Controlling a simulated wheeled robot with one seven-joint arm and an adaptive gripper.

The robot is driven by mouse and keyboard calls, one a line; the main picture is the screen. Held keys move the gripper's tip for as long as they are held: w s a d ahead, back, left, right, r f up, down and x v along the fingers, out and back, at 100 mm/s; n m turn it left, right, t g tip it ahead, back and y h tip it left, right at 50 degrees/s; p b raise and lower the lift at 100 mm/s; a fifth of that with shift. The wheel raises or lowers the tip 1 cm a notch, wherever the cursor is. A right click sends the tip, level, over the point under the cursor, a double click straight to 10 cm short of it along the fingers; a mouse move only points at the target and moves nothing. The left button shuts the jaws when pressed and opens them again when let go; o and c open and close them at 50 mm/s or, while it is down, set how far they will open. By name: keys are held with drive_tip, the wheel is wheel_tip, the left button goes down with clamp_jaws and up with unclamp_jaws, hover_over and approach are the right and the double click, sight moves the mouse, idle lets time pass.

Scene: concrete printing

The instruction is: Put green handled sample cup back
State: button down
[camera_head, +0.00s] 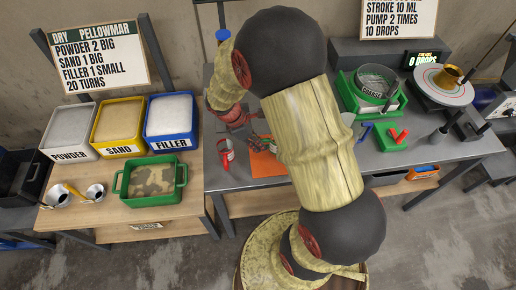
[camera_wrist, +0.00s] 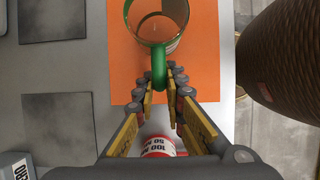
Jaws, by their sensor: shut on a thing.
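The green handled sample cup (camera_wrist: 159,62) shows at the top of the wrist view, a clear cup with a green handle pointing toward me. My gripper (camera_wrist: 160,84) is shut on that handle, one finger on each side. The cup is over an orange mat (camera_wrist: 203,60); I cannot tell whether it touches the mat. In the head view the orange mat (camera_head: 266,165) lies on the grey bench, and my arm hides most of the cup and gripper.
A red-and-white cup (camera_head: 225,154) stands left of the mat. A green tray (camera_head: 152,182) and powder, sand and filler bins (camera_head: 118,126) stand on the left table. A sieve in a green frame (camera_head: 374,84) and a turntable (camera_head: 443,85) are at right. Dark square pads (camera_wrist: 54,113) lie left.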

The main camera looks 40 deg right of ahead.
drive_tip(key=shift+f, duration=1.25)
drive_tip(key=shift+f+b, duration=0.1)
drive_tip(key=shift+b, duration=0.2)
drive_tip(key=c, duration=1.8)
unclamp_jaws()
drive_tip(key=shift+c, duration=0.2)
drive_tip(key=p+v, duration=0.3)
drive_tip(key=v, duration=0.9)
drive_tip(key=s+a+r+m+t+y, duration=0.2)
drive_tip(key=s+a+r+m+t, duration=0.2)
drive_tip(key=r, duration=0.7)
drive_tip(key=s+a+r+m+t+y, duration=0.2)
drive_tip(key=s+a+r+m+t, duration=0.2)
drive_tip(key=s+a+r+m, duration=0.3)
wheel_tip(320, 180, up, 4)
drive_tip(key=s+a, duration=0.1)
drive_tip(key=s, duration=0.1)
drive_tip(key=shift+s+a+m, duration=0.2)
drive_tip(key=shift+s+m, duration=0.1)
drive_tip(key=shift+m, duration=0.1)
